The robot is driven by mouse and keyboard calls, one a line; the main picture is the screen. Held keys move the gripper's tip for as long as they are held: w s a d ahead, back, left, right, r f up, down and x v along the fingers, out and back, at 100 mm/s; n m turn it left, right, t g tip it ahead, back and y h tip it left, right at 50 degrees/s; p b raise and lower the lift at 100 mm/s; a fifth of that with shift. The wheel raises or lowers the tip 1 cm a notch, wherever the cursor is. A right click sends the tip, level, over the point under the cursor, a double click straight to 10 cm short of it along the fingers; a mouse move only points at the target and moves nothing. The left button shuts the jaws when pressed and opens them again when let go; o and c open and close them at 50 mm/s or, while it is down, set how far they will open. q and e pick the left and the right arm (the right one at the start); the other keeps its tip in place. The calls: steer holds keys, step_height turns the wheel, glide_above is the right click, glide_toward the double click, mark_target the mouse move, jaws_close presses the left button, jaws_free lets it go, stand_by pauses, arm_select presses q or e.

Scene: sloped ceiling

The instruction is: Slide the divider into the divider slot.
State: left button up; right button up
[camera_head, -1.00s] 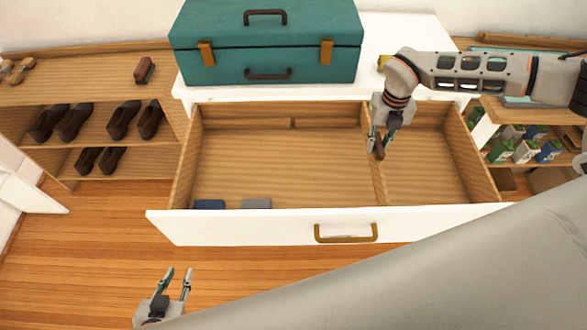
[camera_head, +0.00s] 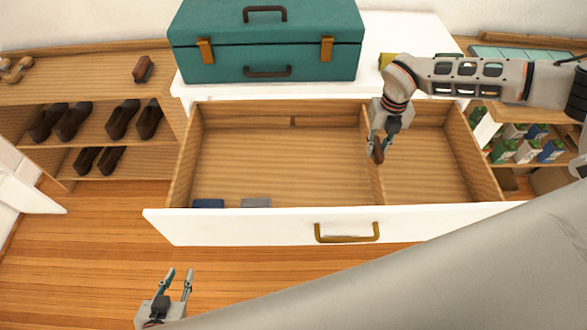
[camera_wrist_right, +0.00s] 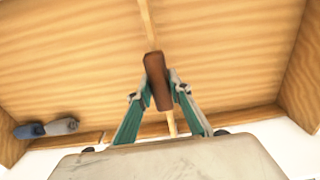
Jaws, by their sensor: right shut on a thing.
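The divider (camera_head: 377,186) is a thin light-wood panel running from back to front in the open drawer, right of its middle. It shows as a narrow strip in the wrist view (camera_wrist_right: 148,22). Its brown handle (camera_head: 379,150) stands on top. My right gripper (camera_head: 376,143) is shut on this handle, with a finger on each side in the wrist view (camera_wrist_right: 160,88). The divider's lower edge is hidden. My left gripper (camera_head: 177,277) is open and empty, in front of the drawer.
The white drawer front (camera_head: 250,226) has a brass handle (camera_head: 346,233). A blue item (camera_head: 208,203) and a grey item (camera_head: 255,203) lie at the drawer's front left. A teal case (camera_head: 265,45) stands on the white top. Shelves with shoes (camera_head: 122,120) are left.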

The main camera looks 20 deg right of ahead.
stand_by(0.5)
steer(key=shift+f, duration=0.2)
steer(key=shift+f+b, duration=0.3)
steer(key=shift+f, duration=0.05)
steer(key=shift+f, duration=0.35)
steer(key=shift+f+b, duration=0.35)
steer(key=shift+b, duration=0.05)
steer(key=o, duration=1)
